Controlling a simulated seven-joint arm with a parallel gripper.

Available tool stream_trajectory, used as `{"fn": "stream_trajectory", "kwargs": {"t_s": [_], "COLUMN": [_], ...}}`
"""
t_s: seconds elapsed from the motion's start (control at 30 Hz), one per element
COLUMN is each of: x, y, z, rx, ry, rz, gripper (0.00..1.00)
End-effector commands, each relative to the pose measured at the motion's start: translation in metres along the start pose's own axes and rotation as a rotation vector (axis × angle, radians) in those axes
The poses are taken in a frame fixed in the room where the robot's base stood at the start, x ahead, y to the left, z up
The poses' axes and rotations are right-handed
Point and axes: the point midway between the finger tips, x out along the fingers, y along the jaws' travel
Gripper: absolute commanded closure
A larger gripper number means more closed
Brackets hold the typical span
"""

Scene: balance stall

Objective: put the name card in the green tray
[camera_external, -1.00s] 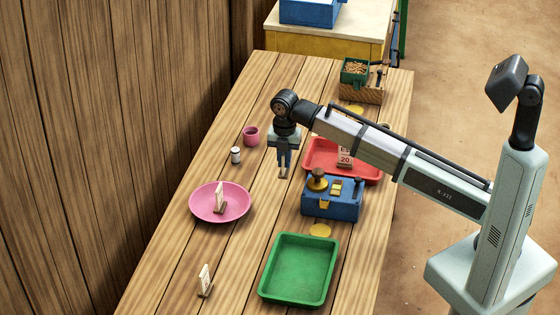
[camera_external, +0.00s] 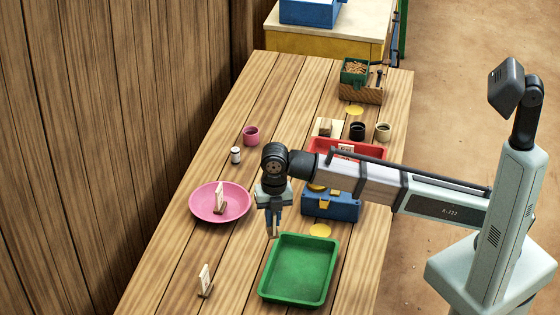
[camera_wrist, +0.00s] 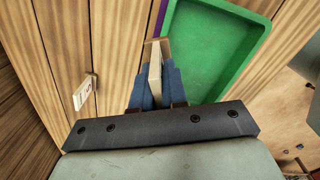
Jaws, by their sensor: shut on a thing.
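My gripper (camera_external: 274,222) is shut on a small cream card with a wooden foot (camera_wrist: 155,66). The card shows nearly edge-on between the blue fingers in the wrist view, so I cannot read its writing or tell which card it is. The green tray (camera_external: 301,272) lies empty at the front of the table. My gripper is above the table by the tray's far left corner. In the wrist view the tray (camera_wrist: 215,40) is just right of the held card, which appears outside its rim.
A similar card stands on the table (camera_external: 205,281), left of the tray. Another stands in the pink plate (camera_external: 233,212). A blue box (camera_external: 340,208) and a red tray (camera_external: 378,151) with a card are behind. A pink cup (camera_external: 251,135) and white jar (camera_external: 236,155) stand farther back.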

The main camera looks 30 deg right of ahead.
Motion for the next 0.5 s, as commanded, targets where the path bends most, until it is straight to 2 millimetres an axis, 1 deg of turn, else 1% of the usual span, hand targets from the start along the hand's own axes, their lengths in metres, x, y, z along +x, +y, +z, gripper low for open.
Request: {"fn": "stream_trajectory", "kwargs": {"t_s": [0.03, 0.1, 0.17, 0.27, 0.3, 0.4, 0.5], "x": [0.0, 0.0, 0.0, 0.0, 0.001, 0.004, 0.004], "y": [-0.005, -0.009, -0.013, -0.026, -0.035, -0.057, -0.059], "z": [-0.018, -0.037, -0.052, -0.073, -0.079, -0.08, -0.081], "rx": [-0.025, -0.055, -0.082, -0.131, -0.153, -0.212, -0.273], "ry": [0.0, 0.001, 0.001, 0.002, 0.003, 0.006, 0.01], "rz": [0.002, 0.003, 0.003, 0.003, 0.002, -0.01, -0.021], "gripper": [1.0, 1.0, 1.0, 1.0, 1.0, 1.0, 1.0]}}
